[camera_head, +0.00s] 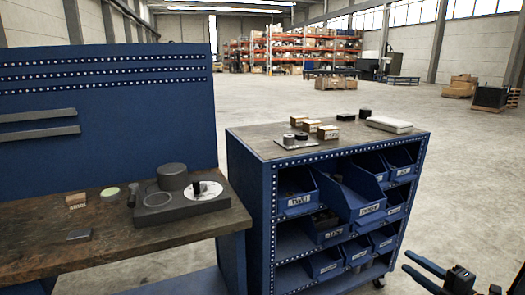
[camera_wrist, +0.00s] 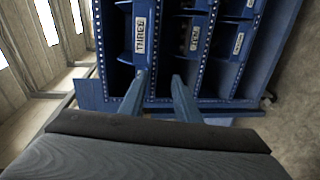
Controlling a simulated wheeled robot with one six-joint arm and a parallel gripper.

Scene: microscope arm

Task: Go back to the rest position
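My gripper (camera_head: 406,260) is at the lower right of the head view, to the right of the blue bin cabinet (camera_head: 267,215). In the wrist view my gripper (camera_wrist: 160,80) shows two blue fingers set apart with nothing between them. Beyond them is the cabinet (camera_wrist: 255,60) with blue bins, one labelled THREE (camera_wrist: 139,38). The fingers look apart from the bins, but the exact distance cannot be told.
The cabinet top holds small boxes (camera_head: 327,132), dark blocks and a pale flat case (camera_head: 389,125). A workbench (camera_head: 30,245) at left carries a dark round-and-flat fixture (camera_head: 160,205) and small parts. The concrete floor (camera_head: 455,165) behind and right is open.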

